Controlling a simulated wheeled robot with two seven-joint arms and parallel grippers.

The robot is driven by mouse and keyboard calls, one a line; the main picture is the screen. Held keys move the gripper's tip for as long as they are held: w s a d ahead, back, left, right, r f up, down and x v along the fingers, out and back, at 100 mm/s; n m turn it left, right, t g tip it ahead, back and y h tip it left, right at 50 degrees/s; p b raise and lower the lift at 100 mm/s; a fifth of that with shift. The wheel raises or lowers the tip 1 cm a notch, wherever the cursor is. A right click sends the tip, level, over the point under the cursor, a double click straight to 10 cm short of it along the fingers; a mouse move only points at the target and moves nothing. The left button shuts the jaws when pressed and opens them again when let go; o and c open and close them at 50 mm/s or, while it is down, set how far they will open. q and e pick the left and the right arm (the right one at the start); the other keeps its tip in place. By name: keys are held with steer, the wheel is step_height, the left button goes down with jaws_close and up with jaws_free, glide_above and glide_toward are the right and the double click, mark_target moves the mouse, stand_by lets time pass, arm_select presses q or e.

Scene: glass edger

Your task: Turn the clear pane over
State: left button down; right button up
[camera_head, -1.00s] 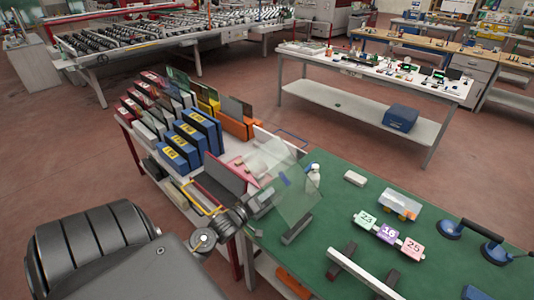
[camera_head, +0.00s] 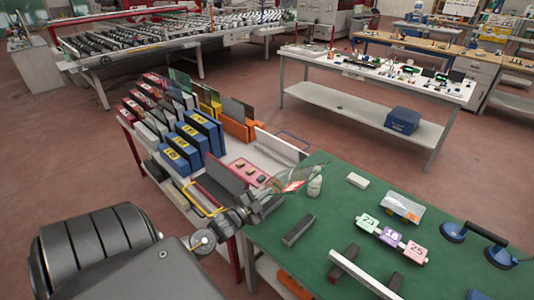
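The clear pane (camera_head: 296,179) is in the air above the left end of the green-topped table (camera_head: 330,220). It shows as a thin, strongly foreshortened sliver, with reddish and pale tones on it. My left gripper (camera_head: 268,190) is at the pane's left end and appears shut on its edge, though the fingertips are small and partly merge with the things behind. My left arm reaches in from the lower left. My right gripper is not in view.
Dark bar (camera_head: 298,230), white block (camera_head: 357,180), numbered blocks (camera_head: 389,237), clear box (camera_head: 403,207) and suction lifter (camera_head: 480,240) lie on the table. A rack with blue dividers (camera_head: 190,140) stands left.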

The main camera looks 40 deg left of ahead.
arm_select(q)
steer(key=m, duration=0.3)
steer(key=shift+r+m, duration=0.25)
steer(key=shift+m, duration=0.05)
steer(key=m, duration=0.4)
steer(key=shift+a+r, duration=0.1)
step_height(320, 180, down, 18)
steer(key=b, duration=1.3)
steer(key=shift+f+b, duration=0.55)
steer(key=shift+f+b, duration=0.3)
steer(key=shift+f, duration=0.15)
steer(key=c, duration=2.1)
jaws_free()
